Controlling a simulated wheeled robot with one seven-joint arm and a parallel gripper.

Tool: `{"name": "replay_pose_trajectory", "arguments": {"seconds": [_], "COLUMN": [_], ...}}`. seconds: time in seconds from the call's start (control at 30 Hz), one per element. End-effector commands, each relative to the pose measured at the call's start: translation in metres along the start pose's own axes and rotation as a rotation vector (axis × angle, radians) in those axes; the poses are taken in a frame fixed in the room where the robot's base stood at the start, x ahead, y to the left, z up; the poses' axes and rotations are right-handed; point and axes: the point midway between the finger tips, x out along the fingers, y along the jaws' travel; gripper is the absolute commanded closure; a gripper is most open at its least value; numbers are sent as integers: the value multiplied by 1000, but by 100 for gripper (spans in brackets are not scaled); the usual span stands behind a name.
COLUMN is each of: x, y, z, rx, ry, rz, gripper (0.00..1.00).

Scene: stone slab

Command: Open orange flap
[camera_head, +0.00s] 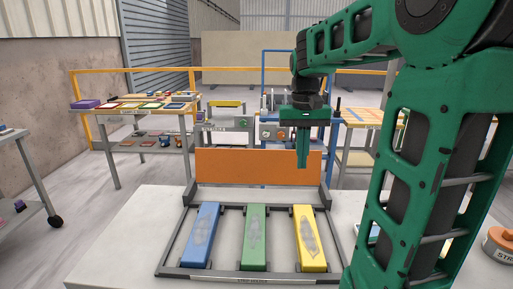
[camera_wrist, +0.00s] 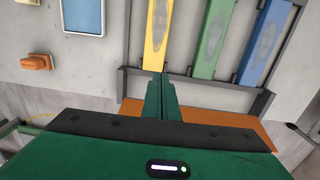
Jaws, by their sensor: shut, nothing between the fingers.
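The orange flap (camera_head: 258,167) is a wide panel standing raised along the back edge of a dark rack (camera_head: 225,270). In the wrist view the flap (camera_wrist: 245,132) shows partly, with my gripper covering its middle. My gripper (camera_head: 302,165) points down, its fingers shut together and empty. In the head view the fingers overlap the right part of the flap. I cannot tell whether the fingers touch the flap.
The rack holds a blue bar (camera_head: 201,236), a green bar (camera_head: 254,238) and a yellow bar (camera_head: 310,238) side by side on the pale slab (camera_head: 120,240). Shelved tables stand behind.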

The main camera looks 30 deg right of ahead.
Motion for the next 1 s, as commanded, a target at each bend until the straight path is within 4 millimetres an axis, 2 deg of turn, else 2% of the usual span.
{"name": "replay_pose_trajectory", "arguments": {"seconds": [0.03,0.3,0.5,0.6,0.8,1.0], "x": [-8,-39,-43,-39,-31,-26], "y": [-10,-61,-93,-105,-119,-123], "z": [-25,-134,-205,-233,-269,-281], "rx": [0,1,1,3,8,10], "ry": [-5,-32,-55,-67,-84,-90], "rz": [4,6,-4,-11,-24,-29], "gripper": [100,100,100,100,100,100]}}
